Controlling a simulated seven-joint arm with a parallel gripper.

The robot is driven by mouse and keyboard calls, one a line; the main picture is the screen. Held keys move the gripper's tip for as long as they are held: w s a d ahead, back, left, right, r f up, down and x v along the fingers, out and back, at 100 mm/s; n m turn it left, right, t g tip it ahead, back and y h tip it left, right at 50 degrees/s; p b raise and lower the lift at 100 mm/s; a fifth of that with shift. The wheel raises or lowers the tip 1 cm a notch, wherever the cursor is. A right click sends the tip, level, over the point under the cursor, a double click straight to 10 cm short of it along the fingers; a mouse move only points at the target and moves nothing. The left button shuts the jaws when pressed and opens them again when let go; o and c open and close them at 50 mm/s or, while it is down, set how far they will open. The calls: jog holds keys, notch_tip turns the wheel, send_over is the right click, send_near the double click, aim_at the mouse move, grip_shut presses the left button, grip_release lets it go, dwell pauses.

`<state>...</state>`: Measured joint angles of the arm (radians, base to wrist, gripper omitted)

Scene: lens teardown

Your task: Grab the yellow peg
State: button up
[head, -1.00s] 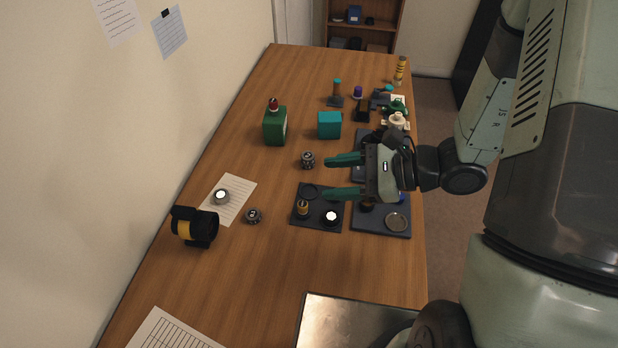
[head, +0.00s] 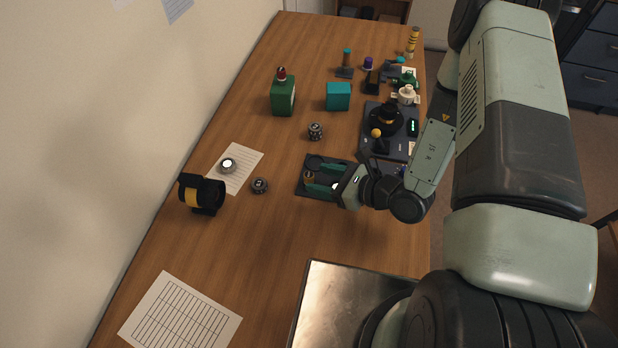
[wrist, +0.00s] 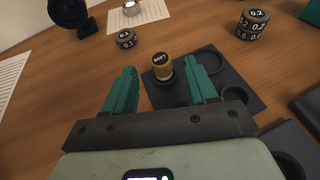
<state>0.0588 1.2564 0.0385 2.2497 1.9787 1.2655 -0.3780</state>
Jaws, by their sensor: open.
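The yellow peg (wrist: 163,72) has a black top marked "SOFT" and stands upright on a dark tray (wrist: 236,80) with round recesses. In the head view the peg (head: 309,176) shows at the tray's left part, partly behind my gripper. My gripper (head: 313,176) is open, its teal fingers reaching left over the tray. In the wrist view my gripper (wrist: 159,68) has the peg between and just beyond its fingers, nearer the right finger. I cannot tell whether that finger touches it.
Grey dials stand nearby, one left of the tray (head: 260,186) and one behind it (head: 315,131). A black device with a yellow band (head: 202,194) is at the left. A dark panel (head: 400,146) with a yellow knob lies behind right.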

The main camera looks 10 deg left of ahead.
aim_at(312, 175)
jog(key=x, duration=0.4)
jog(key=shift+w+a, duration=0.15)
jog(key=shift+a, duration=0.1)
jog(key=shift+c, duration=0.2)
jog(key=c, duration=1)
